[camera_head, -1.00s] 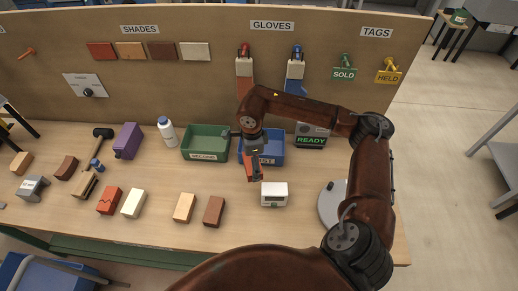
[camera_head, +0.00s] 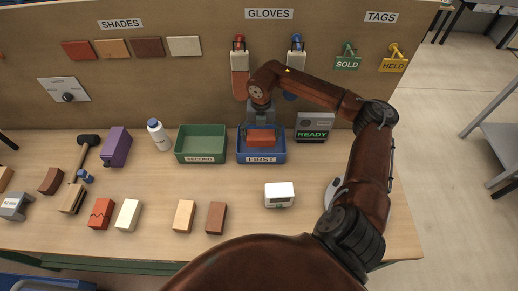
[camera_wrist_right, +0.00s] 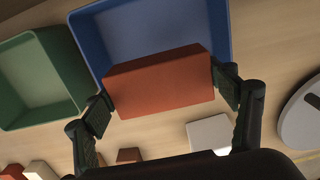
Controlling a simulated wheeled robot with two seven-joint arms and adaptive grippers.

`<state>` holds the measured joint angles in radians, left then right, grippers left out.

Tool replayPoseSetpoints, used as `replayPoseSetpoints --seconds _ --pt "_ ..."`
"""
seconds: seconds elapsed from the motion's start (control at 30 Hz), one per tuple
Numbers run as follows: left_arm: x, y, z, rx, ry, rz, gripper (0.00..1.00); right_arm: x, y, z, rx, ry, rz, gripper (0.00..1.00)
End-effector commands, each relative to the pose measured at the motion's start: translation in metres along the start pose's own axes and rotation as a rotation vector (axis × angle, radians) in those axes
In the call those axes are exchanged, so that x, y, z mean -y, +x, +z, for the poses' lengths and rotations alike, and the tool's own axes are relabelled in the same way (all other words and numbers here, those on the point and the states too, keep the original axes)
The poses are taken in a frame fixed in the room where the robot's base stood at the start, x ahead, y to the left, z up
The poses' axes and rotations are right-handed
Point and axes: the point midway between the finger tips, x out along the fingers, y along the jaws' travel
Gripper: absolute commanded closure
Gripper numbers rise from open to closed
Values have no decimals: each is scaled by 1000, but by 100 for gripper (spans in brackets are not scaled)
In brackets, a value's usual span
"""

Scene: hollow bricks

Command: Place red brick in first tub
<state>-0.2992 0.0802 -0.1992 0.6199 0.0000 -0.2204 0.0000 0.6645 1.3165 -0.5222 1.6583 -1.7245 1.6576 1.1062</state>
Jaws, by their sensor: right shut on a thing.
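The red brick (camera_head: 261,138) is held level in my right gripper (camera_head: 261,128), in or just above the blue tub labelled FIRST (camera_head: 276,157). In the right wrist view the fingers (camera_wrist_right: 170,92) are shut on the two ends of the red brick (camera_wrist_right: 165,85). The blue tub (camera_wrist_right: 150,30) lies behind it, and the brick hides part of the tub's rim and floor. Whether the brick touches the tub floor cannot be told. My left gripper is not in view.
The green SECOND tub (camera_head: 201,157) stands just left of the blue one. The READY box (camera_head: 314,128) is close on its right. A white device (camera_head: 279,195) sits in front. A cracked red brick (camera_head: 101,213) and several other bricks lie along the front left.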

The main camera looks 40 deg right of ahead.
Motion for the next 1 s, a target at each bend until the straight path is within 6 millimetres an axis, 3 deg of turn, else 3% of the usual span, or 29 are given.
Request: replayPoseSetpoints --seconds 0.2,0.43,0.63,1.0 --pt "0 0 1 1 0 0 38 2 34 -1 -3 3 -1 68" --pt "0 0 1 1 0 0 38 1 56 -1 -2 0 0 68" --pt "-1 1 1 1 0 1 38 0 87 -1 -4 -1 0 68" --pt "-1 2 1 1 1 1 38 -1 95 -1 -1 -4 0 68"
